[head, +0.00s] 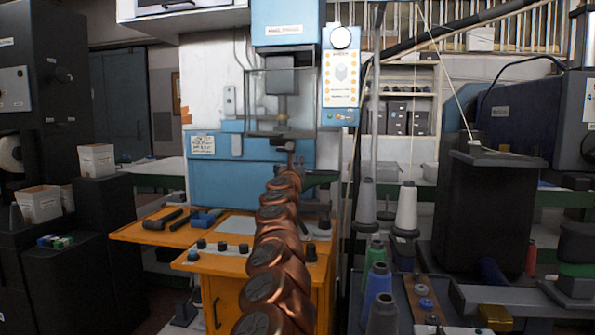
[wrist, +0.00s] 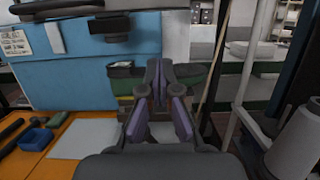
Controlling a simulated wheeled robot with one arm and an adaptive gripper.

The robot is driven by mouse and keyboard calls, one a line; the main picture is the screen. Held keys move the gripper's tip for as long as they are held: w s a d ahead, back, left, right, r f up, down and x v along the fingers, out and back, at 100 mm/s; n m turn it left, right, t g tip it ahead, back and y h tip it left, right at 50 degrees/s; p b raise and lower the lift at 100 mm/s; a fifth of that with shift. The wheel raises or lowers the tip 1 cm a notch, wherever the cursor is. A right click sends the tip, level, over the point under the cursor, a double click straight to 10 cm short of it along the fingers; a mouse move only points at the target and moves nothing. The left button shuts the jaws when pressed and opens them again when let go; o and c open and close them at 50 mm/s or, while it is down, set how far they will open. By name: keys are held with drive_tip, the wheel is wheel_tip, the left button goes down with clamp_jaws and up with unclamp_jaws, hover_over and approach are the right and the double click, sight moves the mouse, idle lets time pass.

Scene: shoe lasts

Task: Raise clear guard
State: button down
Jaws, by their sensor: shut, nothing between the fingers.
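The clear guard (head: 304,100) is a see-through panel with a thin dark frame on the front of the blue press (head: 235,172). It hangs in front of the press's grey ram, with its lower edge low on the ram. My gripper (head: 289,147) is at the end of my copper-coloured arm, close to the guard's lower edge; I cannot tell whether they touch. In the wrist view my gripper (wrist: 159,68) shows purple-padded fingers, shut and empty, in front of the press. I cannot make out the guard there.
Thread cones (head: 406,208) and a thin upright pole stand close on the right. A control panel (head: 341,75) hangs right of the guard.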

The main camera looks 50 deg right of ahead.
drive_tip(key=shift+s+a+f+b, duration=0.2)
drive_tip(key=shift+a+f+b, duration=0.1)
drive_tip(key=shift+a+b, duration=0.3)
drive_tip(key=shift+s, duration=0.1)
